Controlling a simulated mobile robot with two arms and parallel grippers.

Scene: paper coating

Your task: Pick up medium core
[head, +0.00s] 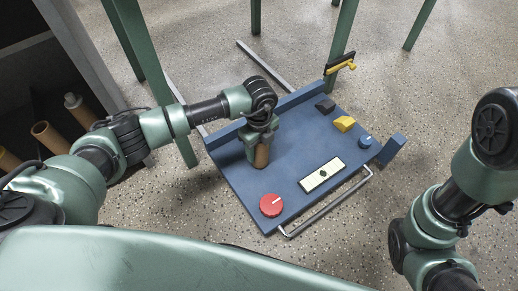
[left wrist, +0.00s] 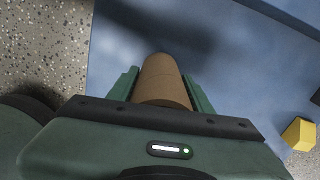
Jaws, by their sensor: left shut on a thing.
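A brown cardboard core (left wrist: 162,82) is between the two green fingers of my left gripper (left wrist: 164,92) in the left wrist view. The fingers are shut on it from both sides. In the head view my left gripper (head: 262,148) is over the left part of a blue panel (head: 225,160), with the brown core (head: 262,156) showing at its fingers. I cannot tell whether the core touches the panel. My right arm shows at the right edge of the head view, but its gripper is out of view.
The blue panel carries a red knob (head: 271,205), a display (head: 322,175), a yellow block (head: 344,124), a dark block (head: 325,105) and a blue knob (head: 365,141). A metal rail (head: 325,205) runs along its front. Several tubes (head: 48,135) stand at the left by a dark cabinet.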

